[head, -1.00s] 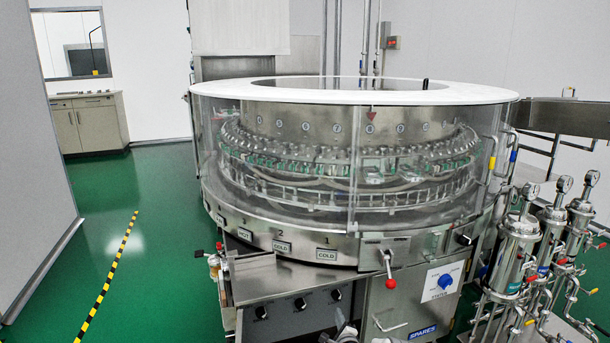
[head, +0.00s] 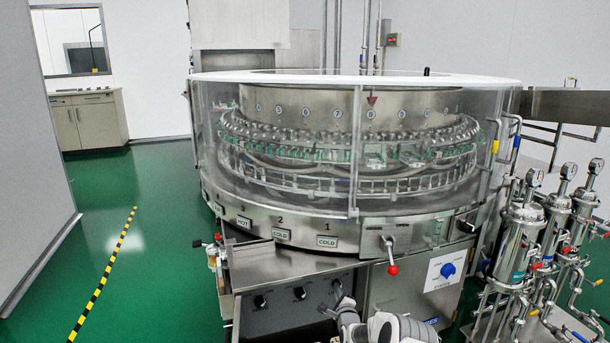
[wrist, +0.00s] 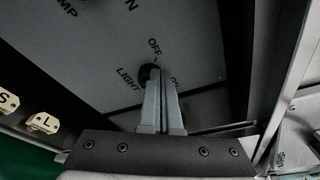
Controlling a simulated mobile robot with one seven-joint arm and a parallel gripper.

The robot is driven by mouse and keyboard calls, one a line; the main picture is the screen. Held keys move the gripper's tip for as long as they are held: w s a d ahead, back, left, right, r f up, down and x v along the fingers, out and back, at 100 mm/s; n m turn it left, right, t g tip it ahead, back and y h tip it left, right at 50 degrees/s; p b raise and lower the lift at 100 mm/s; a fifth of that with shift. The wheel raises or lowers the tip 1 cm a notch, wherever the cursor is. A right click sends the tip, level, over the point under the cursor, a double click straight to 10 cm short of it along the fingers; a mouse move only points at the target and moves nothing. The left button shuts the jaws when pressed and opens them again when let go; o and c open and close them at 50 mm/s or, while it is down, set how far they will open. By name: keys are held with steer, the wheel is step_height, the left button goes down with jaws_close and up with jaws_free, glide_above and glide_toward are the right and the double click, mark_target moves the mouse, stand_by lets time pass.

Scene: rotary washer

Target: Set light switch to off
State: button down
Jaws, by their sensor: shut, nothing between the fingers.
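The light switch (wrist: 146,70) is a small round black knob on a grey panel in the wrist view, beside the words LIGHT and OFF. My gripper (wrist: 160,72) is shut and empty, with its fingertips at the knob, covering part of it. Whether they touch it, and which way the knob points, I cannot tell. A second position label is mostly hidden right of the fingers. In the head view, the slanted control panel (head: 280,312) carries three black knobs below the washer. My arm shows at the bottom edge, close to its right end.
The round glass-walled washer (head: 290,205) fills the middle. Steel filter housings (head: 524,240) with pipes stand farther right. Green floor at left is open.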

steer(key=shift+w+a, duration=0.25)
steer(key=shift+w, duration=0.45)
steer(key=shift+w+d+f, duration=0.1)
steer(key=shift+d+f, duration=0.3)
steer(key=shift+f, duration=0.05)
stand_by(0.8)
steer(key=shift+a+f, duration=0.5)
steer(key=shift+f, duration=0.35)
stand_by(0.4)
steer(key=shift+s+a, duration=0.1)
steer(key=shift+s, duration=0.1)
steer(key=shift+a, duration=0.25)
steer(key=s+d+p, duration=0.1)
steer(key=s+p, duration=0.4)
steer(key=s, duration=0.1)
steer(key=shift+d, duration=0.4)
